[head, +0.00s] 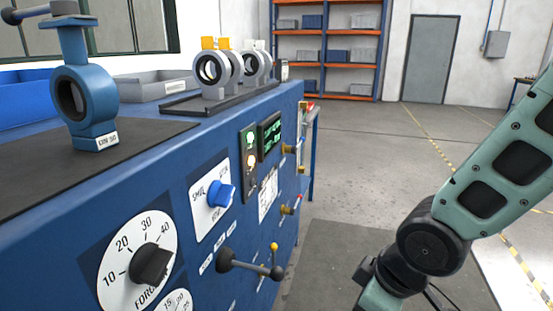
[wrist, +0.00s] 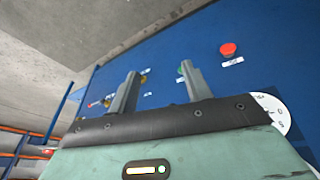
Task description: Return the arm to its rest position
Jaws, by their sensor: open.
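My arm (head: 480,190) shows at the right of the head view, a pale green arm with dark joints, bent down beside the blue bench. The gripper itself is out of sight in the head view. In the wrist view my gripper (wrist: 158,85) shows two grey fingers standing apart with nothing between them. It faces the blue panel of the bench, apart from it as far as I can tell. A blue butterfly valve (head: 84,95) stands upright on the dark mat on the bench top. Several grey valve bodies (head: 212,70) stand in a black rack further back.
The bench front (head: 225,262) carries a force dial (head: 138,262), a blue knob (head: 221,194) and a protruding lever (head: 250,266). A red button (wrist: 228,50) shows in the wrist view. An orange shelf (head: 328,66) stands far back. The floor right of the bench is clear.

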